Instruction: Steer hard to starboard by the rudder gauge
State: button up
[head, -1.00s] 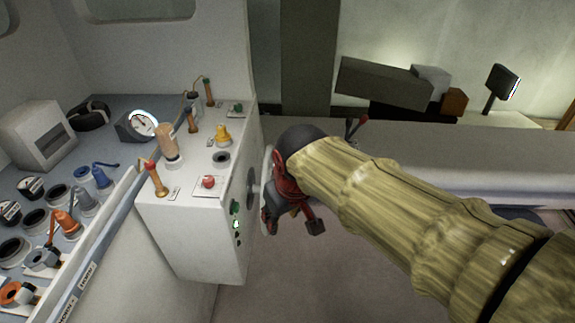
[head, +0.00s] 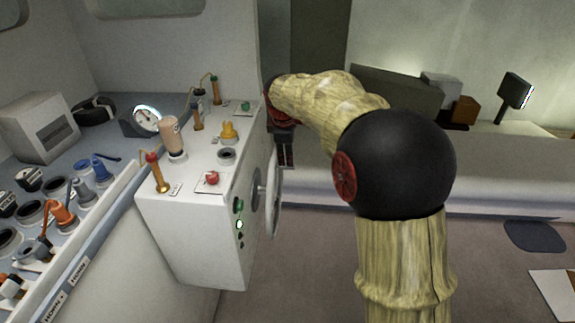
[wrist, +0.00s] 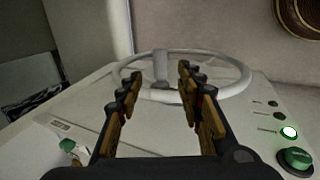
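A pale grey steering wheel (head: 275,205) is mounted on the right side face of the white console (head: 190,245). In the wrist view the wheel's rim (wrist: 236,86) lies beyond my fingertips, with a thick spoke or hub at its middle. My gripper (wrist: 158,78) has its two fingers spread apart with nothing between them. In the head view my gripper (head: 285,152) is above and behind the wheel, partly hidden by my arm; I cannot tell if it touches the rim. A round white dial gauge (head: 147,118) stands behind the console; its reading is too small to make out.
The console top carries a tan-knobbed lever (head: 170,136), a red button (head: 212,178) and a yellow knob (head: 228,131). Green buttons (head: 239,205) sit on its side by the wheel. A long pale bench (head: 330,180) runs behind.

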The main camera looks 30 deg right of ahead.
jog(key=b+x, duration=0.2)
jog(key=x, duration=0.5)
jog(key=shift+w+f, duration=0.1)
jog(key=shift+f, duration=0.15)
jog(key=shift+c, duration=0.4)
grip_shut()
